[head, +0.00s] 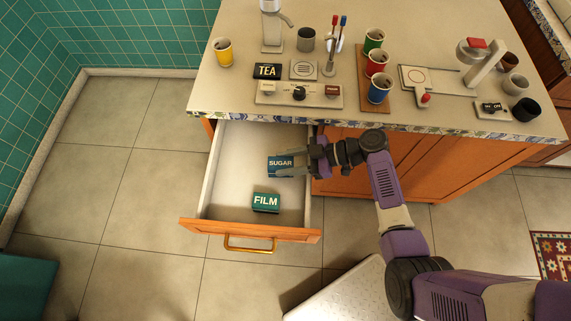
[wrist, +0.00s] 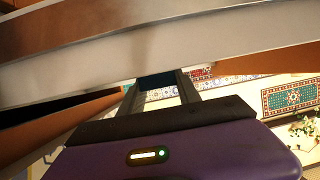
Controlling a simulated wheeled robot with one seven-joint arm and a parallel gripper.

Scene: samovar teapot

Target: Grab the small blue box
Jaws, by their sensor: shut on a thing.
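The small blue box (head: 280,165), labelled SUGAR, is in the open drawer (head: 213,185), towards its back right. My gripper (head: 303,163) reaches over the drawer's right side from the right and is shut on the blue box. In the wrist view, my gripper's two fingers (wrist: 160,94) point away from the camera with a dark blue piece of the box (wrist: 157,82) between their tips. Most of the box is hidden there. I cannot tell whether it touches the drawer floor.
The countertop (head: 345,105) overhangs behind, holding cups, a TEA box (head: 267,71) and devices. Tiled floor is open at left.

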